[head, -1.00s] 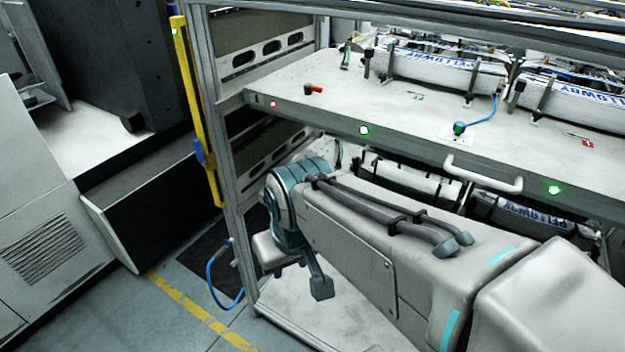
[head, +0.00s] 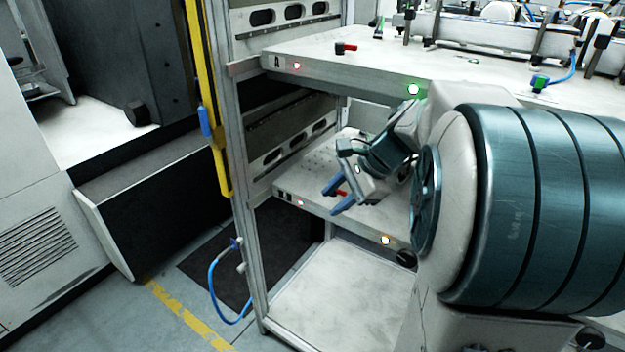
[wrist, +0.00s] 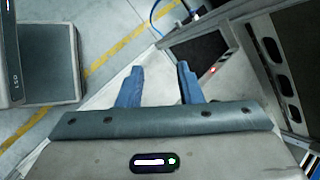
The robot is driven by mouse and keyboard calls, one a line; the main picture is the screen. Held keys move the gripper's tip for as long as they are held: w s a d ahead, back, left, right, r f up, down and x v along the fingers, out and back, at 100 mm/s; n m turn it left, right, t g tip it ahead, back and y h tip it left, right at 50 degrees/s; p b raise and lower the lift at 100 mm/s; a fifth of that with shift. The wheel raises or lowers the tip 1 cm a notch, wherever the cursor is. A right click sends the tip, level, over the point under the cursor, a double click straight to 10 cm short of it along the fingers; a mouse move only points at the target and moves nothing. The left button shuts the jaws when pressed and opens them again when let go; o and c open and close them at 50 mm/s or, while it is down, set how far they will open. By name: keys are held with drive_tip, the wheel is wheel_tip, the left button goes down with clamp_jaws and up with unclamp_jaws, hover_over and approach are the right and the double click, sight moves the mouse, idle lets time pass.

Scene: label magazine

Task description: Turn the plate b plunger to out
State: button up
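The lower shelf plate (head: 312,196) carries a small dark mark, not clearly readable, at its front left corner; I take it for plate b. A small red part (head: 341,192), perhaps its plunger handle, shows beside my fingers in the head view, mostly hidden by them. Its setting cannot be read. My gripper (head: 331,201) is over the front left of this plate, its two blue fingers apart. In the wrist view my gripper (wrist: 160,66) is open, with nothing between the fingers. I cannot tell whether a finger touches the red part.
The upper plate (head: 400,62), marked A, overhangs the lower one and has its own red-handled plunger (head: 346,47). A red light (head: 300,203) and an amber light (head: 386,240) sit on the lower plate's edge. A frame post (head: 232,170) stands at left.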

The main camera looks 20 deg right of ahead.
drive_tip(key=w+d+f+m+t+y+b, duration=0.25)
drive_tip(key=w+d+f+m+b, duration=0.4)
drive_tip(key=d, duration=0.35)
drive_tip(key=m+t+b, duration=0.4)
drive_tip(key=m+b, duration=0.1)
drive_tip(key=m, duration=0.1)
approach(342, 191)
drive_tip(key=shift+n, duration=0.25)
drive_tip(key=b+x, duration=0.3)
drive_tip(key=x, duration=0.4)
drive_tip(key=shift+w+a+f+b, duration=0.1)
drive_tip(key=shift+b, duration=0.3)
clamp_jaws()
